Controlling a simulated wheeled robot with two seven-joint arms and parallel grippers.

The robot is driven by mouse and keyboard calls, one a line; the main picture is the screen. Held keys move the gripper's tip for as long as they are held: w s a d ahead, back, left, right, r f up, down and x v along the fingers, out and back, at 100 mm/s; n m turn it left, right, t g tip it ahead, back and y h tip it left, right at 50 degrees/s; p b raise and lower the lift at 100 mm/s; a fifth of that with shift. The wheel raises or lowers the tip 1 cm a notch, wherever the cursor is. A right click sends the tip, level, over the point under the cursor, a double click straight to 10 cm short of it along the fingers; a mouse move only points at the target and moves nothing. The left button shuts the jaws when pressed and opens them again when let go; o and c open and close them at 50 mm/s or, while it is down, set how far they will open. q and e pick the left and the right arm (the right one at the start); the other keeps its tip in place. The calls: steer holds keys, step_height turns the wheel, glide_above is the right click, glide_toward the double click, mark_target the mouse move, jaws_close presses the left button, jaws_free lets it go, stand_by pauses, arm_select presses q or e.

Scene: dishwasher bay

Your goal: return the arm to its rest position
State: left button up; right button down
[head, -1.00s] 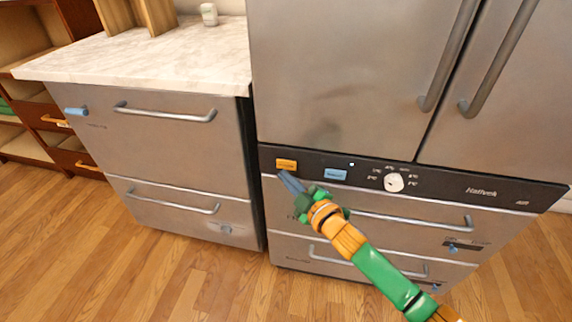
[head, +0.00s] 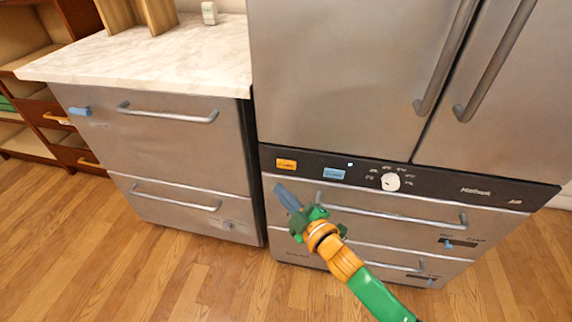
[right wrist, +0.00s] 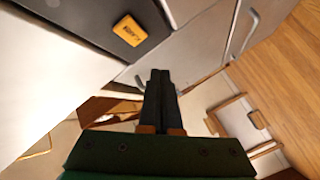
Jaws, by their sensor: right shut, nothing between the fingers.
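My right arm, orange and green, comes in from the lower right in the head view. Its right gripper (head: 284,195) is shut and empty, in front of the upper drawer, just below the black control panel (head: 450,188). In the right wrist view the closed dark fingers (right wrist: 160,85) lie side by side with nothing between them. The orange button (head: 286,164) is above the fingertips and apart from them; it also shows in the right wrist view (right wrist: 130,30). My left gripper is not in view.
A blue button (head: 333,173) and a white dial (head: 390,182) are on the panel. Drawer handles (head: 400,215) stick out close to my arm. A counter unit with a pale top (head: 150,52) stands at the left. The wooden floor (head: 130,270) in front is clear.

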steer(key=s+d+f+m+g+h, duration=0.2)
steer(key=s+d+f, duration=0.2)
steer(key=f, duration=0.4)
steer(key=s+d+f+m+g+h, duration=0.2)
steer(key=s+d+f+m, duration=0.1)
steer(key=f, duration=0.6)
steer(key=s+d+f+m+g+h, duration=0.2)
steer(key=s+d+f, duration=0.2)
steer(key=f, duration=0.4)
steer(key=s+d+f+m+g+h, duration=0.2)
steer(key=s+d+f+m+g, duration=0.1)
steer(key=s+f, duration=0.7)
steer(key=s+d+f+m+g+p, duration=0.1)
steer(key=s+m+g, duration=0.15)
steer(key=s, duration=0.75)
steer(key=s+d+m+g+p, duration=0.1)
steer(key=s+d+g, duration=0.15)
steer(key=s, duration=0.75)
step_height(320, 180, up, 15)
steer(key=p, duration=1.5)
steer(key=shift+w+a+f+h, duration=0.2)
steer(key=shift+w+a+h, duration=0.15)
steer(key=shift+a, duration=0.1)
